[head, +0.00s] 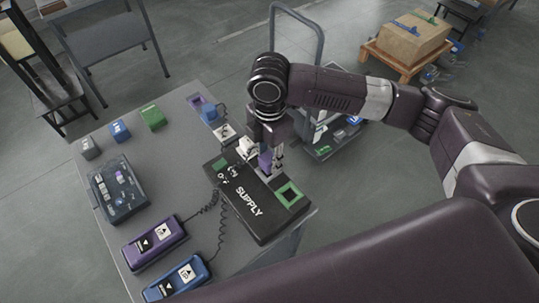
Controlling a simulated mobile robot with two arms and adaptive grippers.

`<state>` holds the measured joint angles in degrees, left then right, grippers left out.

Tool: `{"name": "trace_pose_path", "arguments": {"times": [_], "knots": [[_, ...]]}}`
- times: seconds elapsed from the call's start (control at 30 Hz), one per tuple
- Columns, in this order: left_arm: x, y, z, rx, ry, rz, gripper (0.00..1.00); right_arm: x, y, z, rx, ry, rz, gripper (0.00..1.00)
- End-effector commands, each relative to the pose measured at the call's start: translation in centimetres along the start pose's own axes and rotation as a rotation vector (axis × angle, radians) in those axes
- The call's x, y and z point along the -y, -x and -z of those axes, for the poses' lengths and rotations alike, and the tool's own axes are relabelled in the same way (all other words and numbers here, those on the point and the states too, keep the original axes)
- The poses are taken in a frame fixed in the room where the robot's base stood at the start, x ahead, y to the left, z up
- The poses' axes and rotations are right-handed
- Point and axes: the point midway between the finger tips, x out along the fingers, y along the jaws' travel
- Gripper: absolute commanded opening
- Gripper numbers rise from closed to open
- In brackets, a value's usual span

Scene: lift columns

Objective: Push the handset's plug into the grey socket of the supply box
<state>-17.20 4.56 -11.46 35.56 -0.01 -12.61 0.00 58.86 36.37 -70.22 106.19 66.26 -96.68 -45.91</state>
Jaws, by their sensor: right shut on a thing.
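The black supply box (250,212) lies on the grey table, with a green-framed part at its right end and another at its upper left. My right gripper (268,156) points down over the box's upper right part and is shut on a purple plug (265,161). The plug is close above or at the box top; I cannot tell whether it touches. The grey socket is not clearly visible, with the gripper and plug in front of that area. A purple handset (153,243) and a blue handset (177,279) lie at the front left, with dark coiled cords. My left gripper is out of view.
Grey, blue and green blocks (152,117) stand along the table's left back. A dark tray (118,190) of small parts is at the left. Purple and blue pieces (209,113) lie behind the box. A trolley (330,135) stands beyond the table.

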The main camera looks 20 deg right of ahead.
Motion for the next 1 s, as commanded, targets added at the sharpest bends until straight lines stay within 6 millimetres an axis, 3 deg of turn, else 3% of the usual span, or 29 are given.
{"name": "trace_pose_path", "arguments": {"times": [1.0], "knots": [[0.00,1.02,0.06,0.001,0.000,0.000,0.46,0.00,0.12,-0.01,0.001,0.000,0.000,0.07]]}}
